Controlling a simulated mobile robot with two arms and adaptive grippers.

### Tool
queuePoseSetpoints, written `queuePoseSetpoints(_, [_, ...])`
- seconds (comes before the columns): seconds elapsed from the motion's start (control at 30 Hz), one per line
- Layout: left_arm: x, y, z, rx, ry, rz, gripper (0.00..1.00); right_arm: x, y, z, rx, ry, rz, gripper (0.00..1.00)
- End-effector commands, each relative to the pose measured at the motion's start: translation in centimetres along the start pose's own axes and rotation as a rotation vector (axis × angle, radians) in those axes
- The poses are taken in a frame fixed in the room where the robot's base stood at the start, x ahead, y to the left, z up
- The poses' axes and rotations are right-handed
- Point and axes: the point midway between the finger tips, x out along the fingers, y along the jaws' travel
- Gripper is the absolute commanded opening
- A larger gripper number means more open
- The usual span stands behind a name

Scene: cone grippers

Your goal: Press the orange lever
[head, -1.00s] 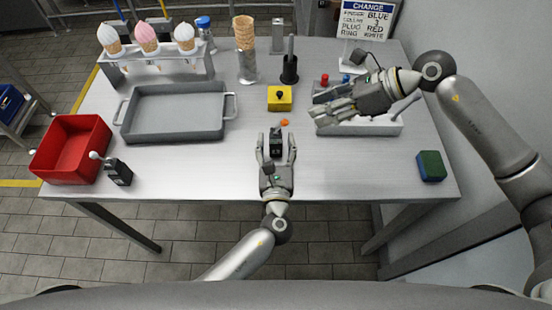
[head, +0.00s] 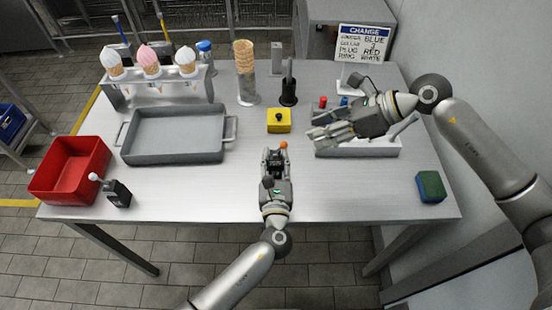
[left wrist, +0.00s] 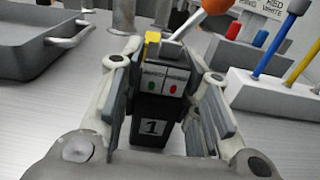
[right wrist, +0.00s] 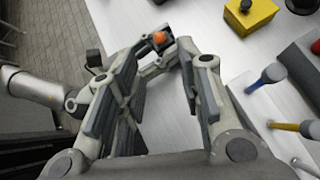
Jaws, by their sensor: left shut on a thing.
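The orange lever's round knob (head: 283,145) stands at the far end of a small black box (head: 276,160) near the table's middle. My left gripper (head: 277,156) is shut on the black box, fingers on both sides. My right gripper (head: 318,124) hangs open and empty to the right of the lever. The right wrist view shows the orange knob (right wrist: 158,38) beyond its fingertips.
A yellow box with a black button (head: 279,125) stands behind the lever. A white-knobbed lever box (head: 118,193), a red bin (head: 70,185) and a grey tray (head: 172,158) lie left. A grey plug block (head: 375,147) is under my right gripper.

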Motion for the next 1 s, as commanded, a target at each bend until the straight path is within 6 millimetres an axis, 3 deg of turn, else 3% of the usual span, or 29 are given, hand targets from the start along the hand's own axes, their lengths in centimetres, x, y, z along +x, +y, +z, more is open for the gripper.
queuePoseSetpoints(0.03, [0.0, 0.0, 0.0, 0.000, 0.000, 0.000, 0.04, 0.0, 0.0, 0.1, -0.002, 0.003, 0.001, 0.24])
queuePoseSetpoints(0.23, [0.0, 0.0, 0.0, 0.000, 0.000, 0.000, 0.04, 0.8, 0.3, 0.5, -0.039, 0.083, 0.030, 0.00])
queuePoseSetpoints(0.47, [0.0, 0.0, 0.0, 0.000, 0.000, 0.000, 0.04, 1.6, 0.5, 1.1, -0.132, 0.332, 0.075, 0.00])
queuePoseSetpoints(0.7, [0.0, 0.0, 0.0, 0.001, 0.000, 0.000, 0.04, 0.4, -0.4, 1.3, -0.205, 0.598, 0.059, 0.00])
queuePoseSetpoints(1.0, [0.0, 0.0, -0.1, 0.001, 0.001, 0.000, 0.04, -0.9, -1.1, 1.4, -0.229, 0.735, 0.033, 0.00])
